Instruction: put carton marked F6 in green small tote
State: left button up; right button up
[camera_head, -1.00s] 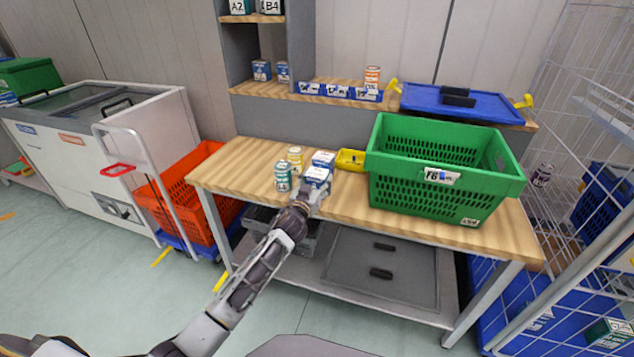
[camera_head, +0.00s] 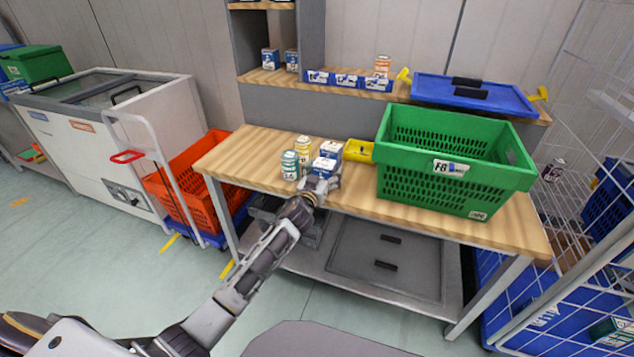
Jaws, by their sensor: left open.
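A green tote (camera_head: 425,188) with a white label on its front stands on the right part of the wooden table (camera_head: 235,152). Two small blue and white cartons stand left of it: a front carton (camera_head: 323,169) and a rear carton (camera_head: 331,149). Their markings are too small to read. My left gripper (camera_head: 322,183) is open at the front carton, by its near side; I cannot tell whether it touches. The gripper partly hides that carton's lower part. My right gripper is not in view.
A teal and white can (camera_head: 290,165) and a yellow can (camera_head: 303,149) stand close left of the cartons. A yellow bin (camera_head: 358,151) sits between the cartons and the green tote. A shelf with blue bins (camera_head: 347,81) and a blue lidded tote (camera_head: 470,96) is behind.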

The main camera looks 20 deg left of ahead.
aim_at(321, 175)
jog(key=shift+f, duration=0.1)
pick_arm(q)
jog(key=shift+s, duration=0.85)
jog(key=shift+s+a+r+p, duration=0.15)
jog(key=shift+s+p, duration=0.25)
jog(key=shift+s, duration=1)
jog(key=shift+s+a+r, duration=0.1)
jog(key=shift+s+a, duration=0.05)
jog(key=shift+s, duration=0.85)
jog(key=s+p, duration=0.1)
jog(key=s, duration=0.6)
jog(key=shift+s+a, duration=0.15)
jog(key=shift+a, duration=0.05)
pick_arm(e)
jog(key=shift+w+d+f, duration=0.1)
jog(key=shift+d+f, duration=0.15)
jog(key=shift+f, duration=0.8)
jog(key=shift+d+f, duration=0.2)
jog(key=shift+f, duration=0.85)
